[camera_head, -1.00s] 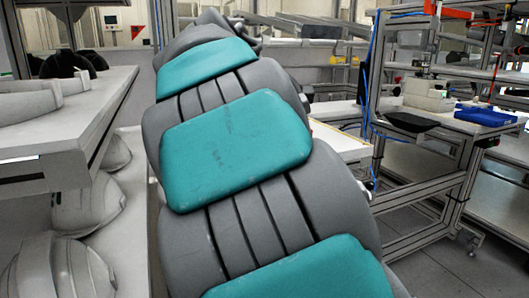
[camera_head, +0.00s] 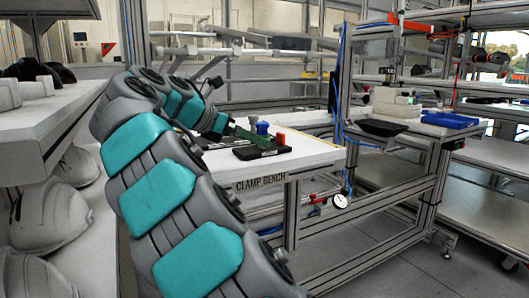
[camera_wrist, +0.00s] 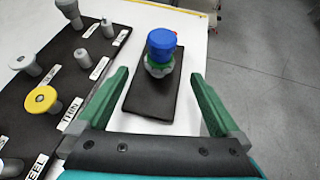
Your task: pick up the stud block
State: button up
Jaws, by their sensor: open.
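My gripper (camera_wrist: 159,76) is open, with its two green fingers apart and nothing held between them. Ahead of the fingertips, a round blue-topped piece (camera_wrist: 161,42) with a grey-green lower part stands upright on a dark rectangular pad (camera_wrist: 152,98). The pad's near part lies between the fingers in the picture. To the left is a dark board (camera_wrist: 52,90) bearing several grey knobbed pieces and a yellow-topped one (camera_wrist: 40,99), with white labels. I cannot tell for sure which of these is the stud block. In the head view the gripper (camera_head: 243,134) is beside the blue piece (camera_head: 262,128).
These things are on the white clamp bench (camera_head: 312,160). A red piece (camera_head: 280,139) stands near the blue one. White helmet shells (camera_head: 50,213) sit on a shelf at left. A blue tray (camera_head: 450,120) is on another bench at right.

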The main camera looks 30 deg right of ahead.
jog(key=b+x, duration=0.1)
jog(key=x, duration=0.4)
jog(key=shift+d, duration=0.15)
jog(key=shift+s+r, duration=0.1)
grip_shut()
dwell(0.5)
